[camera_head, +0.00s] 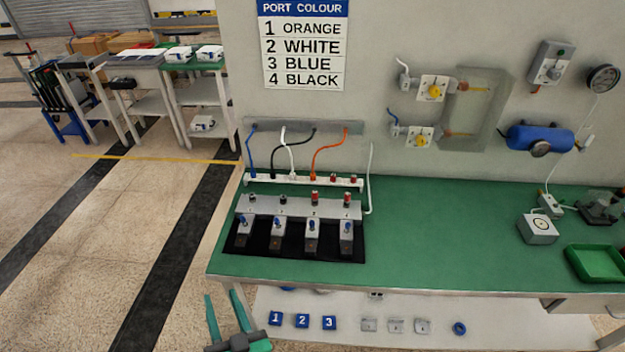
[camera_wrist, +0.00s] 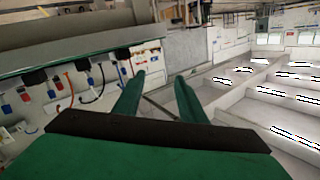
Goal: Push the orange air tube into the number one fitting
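The orange air tube (camera_head: 326,148) curves from the grey wall strip down to a white rail at the back of the green bench. A red-orange tube, likely the same one, shows in the wrist view (camera_wrist: 68,90). In front of the rail, a grey numbered bar carries a row of fittings with black or red tops. The number one fitting (camera_head: 251,200) appears to be the leftmost, with a black top. My gripper (camera_head: 226,318) is low at the bottom left, off the bench's front left corner and apart from the tubes. Its green fingers (camera_wrist: 158,98) are spread and empty.
A sign (camera_head: 303,45) lists 1 orange, 2 white, 3 blue, 4 black. Blue, black and white tubes hang beside the orange one. Blue-topped blocks stand on a black mat (camera_head: 293,254). The bench's (camera_head: 440,235) middle is clear; a green tray (camera_head: 597,262) lies right.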

